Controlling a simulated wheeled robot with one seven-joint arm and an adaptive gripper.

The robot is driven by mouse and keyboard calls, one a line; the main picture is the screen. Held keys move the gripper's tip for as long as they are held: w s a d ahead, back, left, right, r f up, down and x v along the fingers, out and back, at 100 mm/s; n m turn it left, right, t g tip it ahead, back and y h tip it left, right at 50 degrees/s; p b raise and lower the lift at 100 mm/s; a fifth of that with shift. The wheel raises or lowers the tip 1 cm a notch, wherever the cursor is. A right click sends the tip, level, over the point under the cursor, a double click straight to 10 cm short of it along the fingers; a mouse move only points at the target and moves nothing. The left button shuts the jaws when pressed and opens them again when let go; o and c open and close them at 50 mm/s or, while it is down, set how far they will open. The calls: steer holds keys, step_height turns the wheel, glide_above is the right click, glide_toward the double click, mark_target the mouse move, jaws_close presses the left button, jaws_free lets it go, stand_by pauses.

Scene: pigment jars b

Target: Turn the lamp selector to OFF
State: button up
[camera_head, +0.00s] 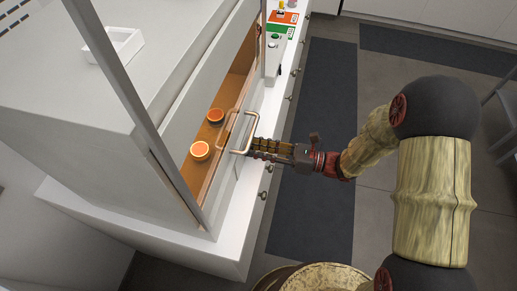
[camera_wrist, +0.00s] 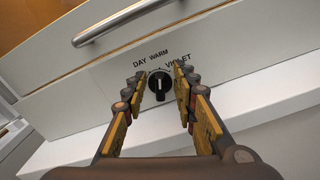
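The lamp selector (camera_wrist: 160,85) is a round black knob on the pale front panel in the wrist view. DAY, WARM and VIOLET are lettered around its top. Its raised grip stands roughly upright; I cannot tell exactly which mark it points to. No OFF label is readable. My gripper (camera_wrist: 160,77) is open, with one finger left and one right of the knob in the picture; contact cannot be made out. In the head view my gripper (camera_head: 254,149) is at the cabinet front by the handle, and the knob is hidden.
A metal bar handle (camera_head: 246,131) sticks out close to my gripper. Behind the cabinet's front opening are two orange-topped jars (camera_head: 199,150) (camera_head: 215,115). A panel with green and orange labels (camera_head: 281,22) is farther along. A white ledge (camera_wrist: 255,110) runs below the knob. The floor beside the cabinet is clear.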

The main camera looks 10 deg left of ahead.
steer(key=shift+c, duration=0.3)
jaws_close()
steer(key=shift+n, duration=0.4)
steer(key=n, duration=0.4)
steer(key=shift+s+n, duration=0.3)
steer(key=shift+n, duration=0.1)
steer(key=n, duration=0.1)
steer(key=n+b, duration=0.1)
steer(key=n, duration=0.1)
steer(key=n+b, duration=0.1)
steer(key=n, duration=0.1)
steer(key=shift+s+f, duration=0.25)
steer(key=shift+s, duration=0.1)
steer(key=n+b, duration=0.3)
steer(key=n, duration=0.2)
steer(key=shift+s+f+b, duration=0.2)
steer(key=shift+b, duration=0.2)
steer(key=shift+n, duration=0.3)
